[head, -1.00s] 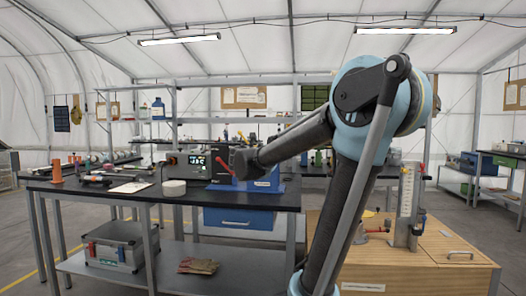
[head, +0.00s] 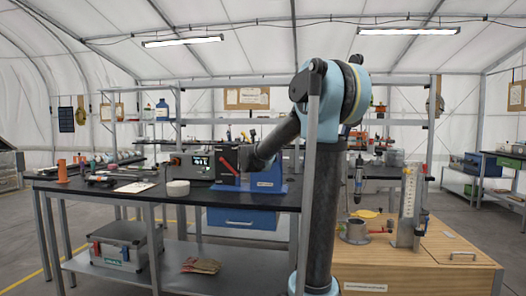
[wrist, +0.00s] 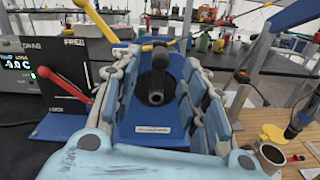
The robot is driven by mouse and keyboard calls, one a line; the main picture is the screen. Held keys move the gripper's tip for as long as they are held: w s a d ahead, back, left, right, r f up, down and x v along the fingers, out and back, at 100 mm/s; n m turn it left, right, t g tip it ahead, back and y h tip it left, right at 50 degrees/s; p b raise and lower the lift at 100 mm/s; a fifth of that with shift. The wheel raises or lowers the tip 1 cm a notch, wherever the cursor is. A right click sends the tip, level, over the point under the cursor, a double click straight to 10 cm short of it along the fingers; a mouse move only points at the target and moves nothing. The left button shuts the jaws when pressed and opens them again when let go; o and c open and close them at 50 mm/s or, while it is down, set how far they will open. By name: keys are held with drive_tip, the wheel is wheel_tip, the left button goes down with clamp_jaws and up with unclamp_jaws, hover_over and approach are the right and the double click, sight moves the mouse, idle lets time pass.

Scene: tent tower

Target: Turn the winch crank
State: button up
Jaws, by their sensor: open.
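In the wrist view, a black part with a round, hollow-ended grip (wrist: 157,88) points toward me from a blue stand (wrist: 150,132) with a white label; it looks like the winch crank. My gripper (wrist: 160,66) is open, with one padded finger on each side of the black part in the picture. No contact shows, and I cannot tell whether the grip is between the fingers in depth. In the head view, the blue stand (head: 265,183) is on the dark workbench, partly behind my forearm. My fingers are hidden there.
A black control box (head: 195,166) with a red lever (head: 224,164) stands just left of the stand. A white round object (head: 178,188) lies on the bench (head: 110,194). At right, a wooden cabinet (head: 430,262) carries a metal cup (head: 354,232) and an upright gauge (head: 408,195).

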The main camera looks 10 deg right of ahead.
drive_tip(key=shift+x, duration=3.6)
clamp_jaws()
